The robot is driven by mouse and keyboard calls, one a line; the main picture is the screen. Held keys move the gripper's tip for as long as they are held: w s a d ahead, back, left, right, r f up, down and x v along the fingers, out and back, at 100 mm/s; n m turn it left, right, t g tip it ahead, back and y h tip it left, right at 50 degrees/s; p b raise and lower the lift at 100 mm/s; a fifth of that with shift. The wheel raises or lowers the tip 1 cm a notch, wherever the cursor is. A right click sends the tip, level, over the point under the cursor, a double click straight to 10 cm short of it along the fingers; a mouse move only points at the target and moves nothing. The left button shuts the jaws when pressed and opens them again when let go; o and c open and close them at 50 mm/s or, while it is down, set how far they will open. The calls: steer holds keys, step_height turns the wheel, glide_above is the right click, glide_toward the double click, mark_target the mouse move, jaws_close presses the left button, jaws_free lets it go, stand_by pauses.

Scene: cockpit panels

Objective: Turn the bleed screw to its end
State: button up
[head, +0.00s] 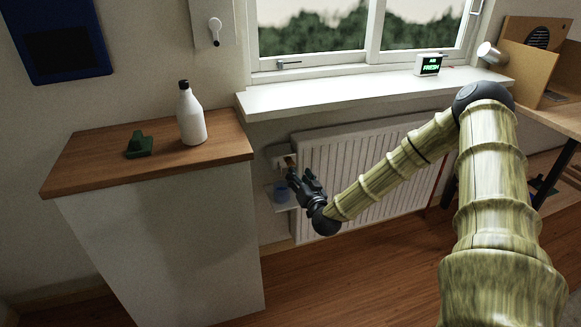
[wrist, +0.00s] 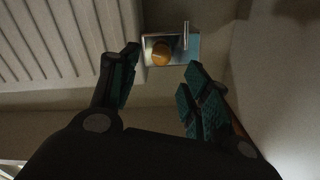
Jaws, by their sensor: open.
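The radiator (head: 350,170) hangs under the window sill. At its left end is a small pale fitting (head: 280,153) with a brass-coloured piece (head: 289,161), which looks like the bleed screw. In the wrist view a round orange-brass piece (wrist: 161,54) shows beyond the fingertips, in front of a small pale rectangular part. A thin metal pin (wrist: 186,36) stands beside it. My gripper (head: 296,177) is close to the fitting in the head view. In the wrist view my gripper (wrist: 161,68) is open and empty, with the brass piece between the finger lines, seemingly apart from them.
A cabinet (head: 160,245) to the left carries a white bottle (head: 191,120) and a green object (head: 139,146). The sill (head: 340,92) overhangs the radiator.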

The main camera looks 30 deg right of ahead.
mark_target(291, 164)
steer(key=x, duration=0.7)
steer(key=shift+b, duration=0.35)
steer(key=c, duration=1)
